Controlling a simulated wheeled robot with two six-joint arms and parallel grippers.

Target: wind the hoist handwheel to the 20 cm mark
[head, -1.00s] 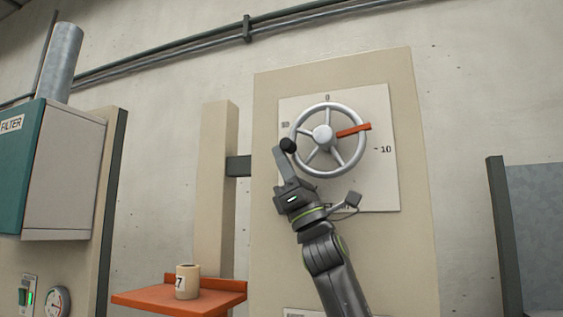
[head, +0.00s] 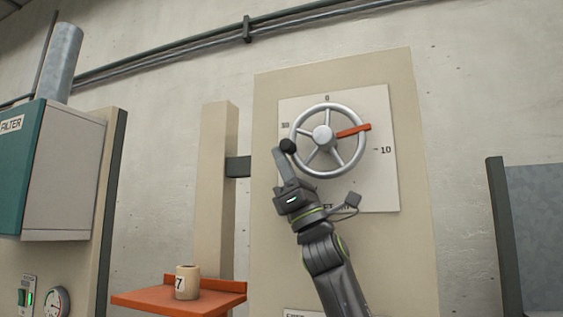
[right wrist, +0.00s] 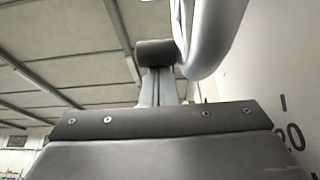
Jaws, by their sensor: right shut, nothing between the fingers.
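The grey handwheel (head: 328,172) is on a pale dial plate (head: 385,190) upright on a beige panel. A red pointer (head: 352,131) reaches right, slightly upward, a little above the 10 mark (head: 385,150). The 0 is at the top; the mark at the left is blurred. A dark knob (head: 288,145) is at the wheel's left rim; it also shows in the right wrist view (right wrist: 155,52) beside the rim. My right gripper (head: 281,156) is shut and empty, its fingertips at the knob; I cannot tell whether they touch. My left gripper is out of view.
An orange shelf (head: 145,301) at the lower left carries a tan cylinder (head: 187,283) marked 7, by a beige post (head: 212,190). A teal filter cabinet (head: 18,170) stands far left. A grey-framed panel (head: 500,230) is at the right.

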